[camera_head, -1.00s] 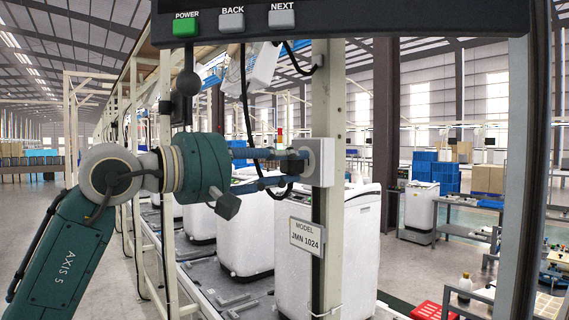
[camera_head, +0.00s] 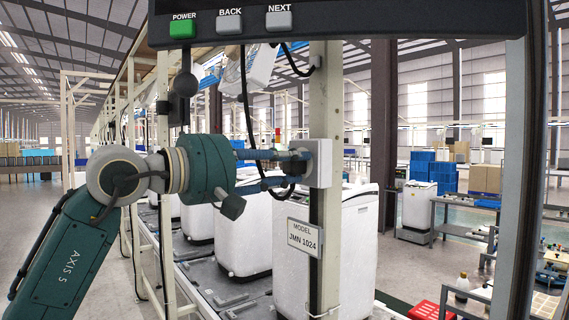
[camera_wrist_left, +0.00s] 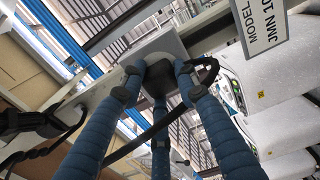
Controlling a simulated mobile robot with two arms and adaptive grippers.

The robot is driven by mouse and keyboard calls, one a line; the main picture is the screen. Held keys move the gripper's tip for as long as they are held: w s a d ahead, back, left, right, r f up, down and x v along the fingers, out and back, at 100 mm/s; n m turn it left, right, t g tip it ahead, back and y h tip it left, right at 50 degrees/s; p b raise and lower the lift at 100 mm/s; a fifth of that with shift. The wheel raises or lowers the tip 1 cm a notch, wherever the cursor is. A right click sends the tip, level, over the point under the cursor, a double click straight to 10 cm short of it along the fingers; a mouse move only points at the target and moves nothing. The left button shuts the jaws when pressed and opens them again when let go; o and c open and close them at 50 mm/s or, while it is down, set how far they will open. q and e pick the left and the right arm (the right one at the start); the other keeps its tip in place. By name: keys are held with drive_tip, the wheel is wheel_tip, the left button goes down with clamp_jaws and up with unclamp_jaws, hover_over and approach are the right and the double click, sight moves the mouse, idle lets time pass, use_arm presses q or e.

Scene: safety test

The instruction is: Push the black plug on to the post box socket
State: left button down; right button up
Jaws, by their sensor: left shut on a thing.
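The post box socket is a pale grey box (camera_head: 322,163) on the upright cream post (camera_head: 328,95). It also shows in the left wrist view (camera_wrist_left: 172,45), straight ahead of the fingers. My left gripper (camera_head: 302,163) has its blue fingers at the box's left face. In the left wrist view the fingers of my left gripper (camera_wrist_left: 159,80) close around the black plug (camera_wrist_left: 158,76), which is up against the box. I cannot tell how deep the plug sits. My right gripper is not in view.
A black cable (camera_head: 247,110) hangs down beside the fingers and loops below them. A model sign (camera_head: 305,238) is on the post under the box. White appliances (camera_head: 243,235) stand behind. A panel with buttons (camera_head: 230,22) hangs above my arm.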

use_arm(q)
drive_tip(key=c, duration=1.2)
unclamp_jaws()
drive_tip(key=v, duration=1.2)
